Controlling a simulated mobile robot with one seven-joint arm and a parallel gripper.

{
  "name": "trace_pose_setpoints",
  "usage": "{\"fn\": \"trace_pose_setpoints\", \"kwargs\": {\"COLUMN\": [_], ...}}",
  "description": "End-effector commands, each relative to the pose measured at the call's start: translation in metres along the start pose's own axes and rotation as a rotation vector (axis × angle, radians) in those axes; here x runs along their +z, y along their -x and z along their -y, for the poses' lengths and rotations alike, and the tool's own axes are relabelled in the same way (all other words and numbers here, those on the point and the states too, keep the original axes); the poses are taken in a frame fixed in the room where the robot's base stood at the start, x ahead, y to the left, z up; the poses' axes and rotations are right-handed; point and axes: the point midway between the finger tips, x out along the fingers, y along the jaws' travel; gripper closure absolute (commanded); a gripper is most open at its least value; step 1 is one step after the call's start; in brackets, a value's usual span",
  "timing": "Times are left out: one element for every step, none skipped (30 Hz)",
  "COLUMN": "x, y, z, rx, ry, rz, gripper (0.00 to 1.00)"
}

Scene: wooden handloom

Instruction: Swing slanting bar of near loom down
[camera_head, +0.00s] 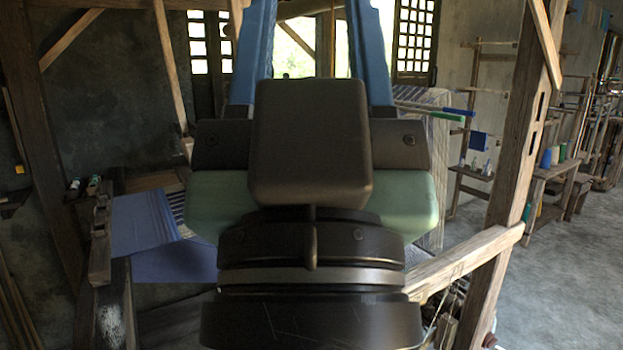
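The near loom is a wooden frame around my arm, with a thick post (510,170) at right and a dark post (45,130) at left. Several bars slant: a pale bar (170,65) at upper left, a brace (68,40) left of it, a short piece (545,40) at upper right and a rail (465,262) at lower right. I cannot tell which one is the task's bar. My gripper (310,12) points away, its two blue fingers apart with a clear gap between them. Their tips are cut off at the top edge. My arm hides the loom's middle.
Blue cloth (145,222) lies on the loom at left. A green-ended rod (447,116) and a blue-ended rod stick out right of my gripper. Shelves (480,130) and a bench (552,180) stand at right. The grey floor (560,270) at right is clear.

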Motion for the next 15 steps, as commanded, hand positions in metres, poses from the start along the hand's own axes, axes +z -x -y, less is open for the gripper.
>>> {"fn": "trace_pose_setpoints", "kwargs": {"x": [-0.022,-0.029,-0.037,-0.043,-0.049,-0.057,-0.063,-0.068,-0.075,-0.079,-0.083,-0.087,-0.09,-0.092,-0.094], "y": [-0.024,-0.03,-0.039,-0.046,-0.052,-0.061,-0.067,-0.072,-0.079,-0.084,-0.088,-0.092,-0.095,-0.098,-0.1], "z": [0.0,0.0,0.0,0.0,0.0,0.0,0.0,0.0,0.0,0.0,0.0,0.0,0.0,0.0,0.0], "rx": [0.0,0.0,0.0,0.0,0.0,-0.001,-0.001,-0.001,-0.001,-0.001,-0.001,-0.001,-0.001,-0.001,-0.001], "ry": [0.0,0.0,0.0,0.0,0.0,0.0,0.0,0.0,0.0,0.0,-0.001,-0.001,-0.001,-0.001,-0.001], "rz": [0.0,0.0,0.0,0.0,0.0,0.0,0.001,0.001,0.001,0.001,0.001,0.001,0.001,0.001,0.001], "gripper": [0.53,0.53,0.53,0.53,0.53,0.53,0.53,0.53,0.53,0.53,0.53,0.53,0.53,0.53,0.53]}}
